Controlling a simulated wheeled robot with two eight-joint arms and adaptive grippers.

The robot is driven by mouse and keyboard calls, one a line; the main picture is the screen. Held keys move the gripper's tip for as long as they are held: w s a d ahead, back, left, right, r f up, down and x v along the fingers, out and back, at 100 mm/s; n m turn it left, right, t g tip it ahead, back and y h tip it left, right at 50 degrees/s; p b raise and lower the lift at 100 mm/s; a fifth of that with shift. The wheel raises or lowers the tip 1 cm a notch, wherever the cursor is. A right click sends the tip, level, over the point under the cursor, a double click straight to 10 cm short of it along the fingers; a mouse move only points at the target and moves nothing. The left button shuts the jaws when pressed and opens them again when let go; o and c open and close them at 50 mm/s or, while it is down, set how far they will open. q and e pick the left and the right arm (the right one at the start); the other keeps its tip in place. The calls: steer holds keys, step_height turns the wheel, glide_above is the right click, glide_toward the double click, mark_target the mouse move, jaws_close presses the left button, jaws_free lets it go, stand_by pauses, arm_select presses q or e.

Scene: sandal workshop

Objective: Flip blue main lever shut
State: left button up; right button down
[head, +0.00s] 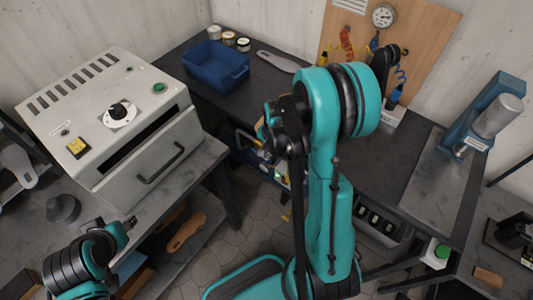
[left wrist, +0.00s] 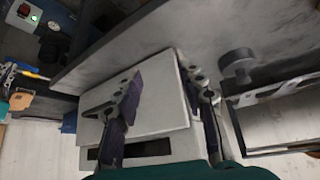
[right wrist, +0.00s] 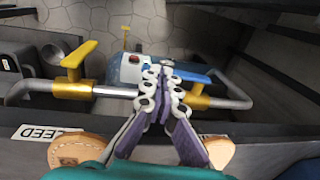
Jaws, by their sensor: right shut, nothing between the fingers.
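The blue lever (right wrist: 192,77) sits on a brass valve (right wrist: 197,97) on a metal pipe, right of centre in the right wrist view. It seems to lie roughly along the pipe, but its exact angle is hard to tell because the fingers cover part of it. My right gripper (right wrist: 166,72) is shut and empty, its fingertips beside the lever's left end; I cannot tell whether they touch. In the head view my own right arm hides the lever and most of this gripper. My left gripper (left wrist: 168,90) is open and empty near the grey oven box.
A yellow lever (right wrist: 78,55) stands on another brass valve at the pipe's left. A partly hidden label (right wrist: 45,132) reads "LEED". A blue machine (right wrist: 120,68) sits behind the pipe. The oven (head: 130,120) and a blue bin (head: 215,66) stand on benches.

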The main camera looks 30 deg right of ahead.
mark_target(269, 160)
steer(key=shift+s+d+f+b, duration=0.1)
steer(key=shift+s+f+b, duration=0.05)
steer(key=shift+f+b, duration=0.75)
steer(key=shift+s+d+f+b, duration=0.1)
steer(key=shift+s+f+b, duration=0.05)
steer(key=shift+f+b, duration=0.7)
steer(key=shift+a, duration=0.1)
